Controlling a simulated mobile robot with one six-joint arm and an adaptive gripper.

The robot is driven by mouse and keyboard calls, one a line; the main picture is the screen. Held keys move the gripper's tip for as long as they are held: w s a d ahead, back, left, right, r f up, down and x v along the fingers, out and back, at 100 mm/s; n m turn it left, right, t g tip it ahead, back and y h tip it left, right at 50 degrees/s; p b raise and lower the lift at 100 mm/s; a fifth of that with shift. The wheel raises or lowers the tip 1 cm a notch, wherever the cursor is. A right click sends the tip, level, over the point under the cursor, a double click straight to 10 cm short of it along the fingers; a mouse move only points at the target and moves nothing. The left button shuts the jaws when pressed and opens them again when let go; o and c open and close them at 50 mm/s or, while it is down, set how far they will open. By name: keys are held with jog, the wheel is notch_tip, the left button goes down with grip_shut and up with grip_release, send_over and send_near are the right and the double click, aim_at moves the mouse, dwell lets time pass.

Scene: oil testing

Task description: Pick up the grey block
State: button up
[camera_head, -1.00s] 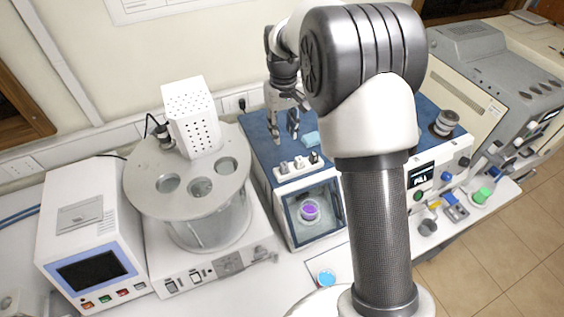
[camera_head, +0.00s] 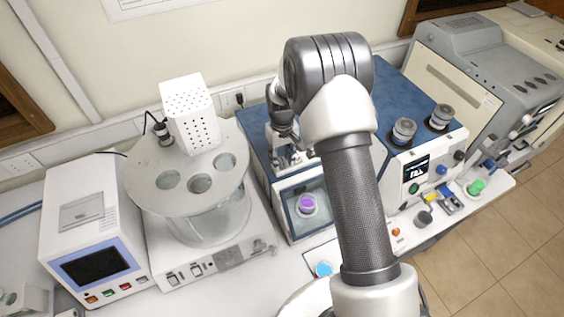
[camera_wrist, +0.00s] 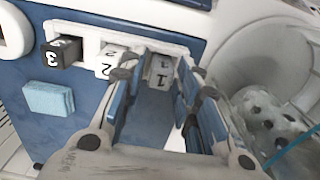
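In the wrist view, a light grey block marked 1 (camera_wrist: 160,71) sits at the end of a white rack (camera_wrist: 95,36). My gripper (camera_wrist: 160,80) is open, with one finger on each side of this block. Small gaps seem to show between the fingers and the block. Next to it are a white block marked 2 (camera_wrist: 108,62) and a dark block marked 3 (camera_wrist: 63,52). In the head view my gripper (camera_head: 288,155) is low over the blue-topped machine and hides most of the rack and blocks.
A light blue sponge (camera_wrist: 48,98) lies on the blue top near the rack. The lidded glass bath (camera_head: 190,185) stands just left of the machine. Two metal cylinders (camera_head: 404,131) stand on its right part. A purple-filled vessel (camera_head: 307,204) is in the front compartment.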

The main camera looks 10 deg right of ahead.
aim_at(282, 159)
jog(key=shift+f, duration=0.2)
jog(key=shift+c, duration=0.5)
grip_shut()
jog(key=shift+r, duration=0.1)
notch_tip(282, 159, up, 20)
jog(key=b, duration=0.1)
dwell(0.3)
